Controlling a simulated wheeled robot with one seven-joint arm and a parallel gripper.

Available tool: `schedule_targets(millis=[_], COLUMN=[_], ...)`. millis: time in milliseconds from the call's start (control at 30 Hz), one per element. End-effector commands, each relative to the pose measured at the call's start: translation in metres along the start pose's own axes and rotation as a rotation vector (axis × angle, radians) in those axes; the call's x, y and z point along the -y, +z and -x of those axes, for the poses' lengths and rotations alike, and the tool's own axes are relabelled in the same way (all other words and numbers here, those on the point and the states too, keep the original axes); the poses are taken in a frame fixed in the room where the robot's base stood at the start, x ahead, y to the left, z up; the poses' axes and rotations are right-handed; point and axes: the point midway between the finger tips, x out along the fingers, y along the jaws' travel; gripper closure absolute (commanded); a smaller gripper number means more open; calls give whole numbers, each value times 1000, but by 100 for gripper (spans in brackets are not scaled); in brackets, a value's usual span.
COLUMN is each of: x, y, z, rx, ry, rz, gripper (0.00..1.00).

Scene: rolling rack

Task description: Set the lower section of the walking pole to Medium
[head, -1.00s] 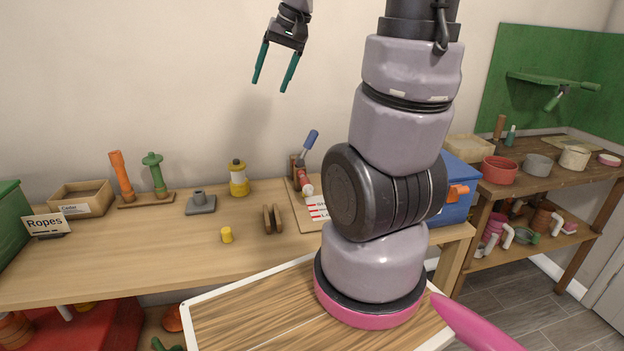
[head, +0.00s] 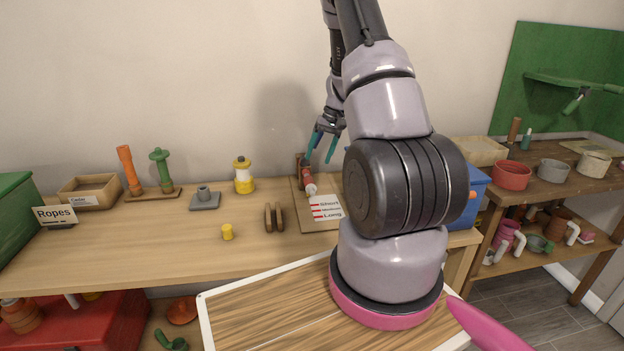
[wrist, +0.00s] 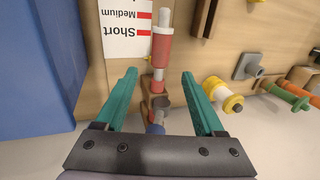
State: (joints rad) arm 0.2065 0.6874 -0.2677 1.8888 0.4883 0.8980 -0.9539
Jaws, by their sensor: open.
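The walking pole (head: 307,178) lies on a brown board on the bench, in a holder near the wall, with a red section and a pale tip towards the bench front. In the wrist view the red section (wrist: 161,48) and grey rod run down between my fingers, and a blue part is partly hidden behind the gripper body. A white card (head: 326,207) with red marks reads Short, Medium and Long; its Long line is cut off in the wrist view. My gripper (head: 322,157), with green fingers, is open above the pole's rear end, apparently not holding it.
A pair of brown wooden pieces (head: 274,217) and a yellow cylinder (head: 227,232) stand left of the board. A blue box (head: 474,195) stands to the right, partly behind my arm. A yellow-and-white lantern-like object (head: 243,176) and grey block (head: 205,199) stand further left.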

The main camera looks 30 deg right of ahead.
Motion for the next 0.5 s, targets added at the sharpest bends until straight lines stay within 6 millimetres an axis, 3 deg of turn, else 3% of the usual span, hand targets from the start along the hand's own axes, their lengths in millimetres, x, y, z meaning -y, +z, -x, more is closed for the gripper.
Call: schedule_targets(millis=[300, 500], x=[0, 1], y=[2, 1], z=[-61, -86], rx=[5, 3], ry=[0, 0], rz=[-2, -2], gripper=[30, 30])
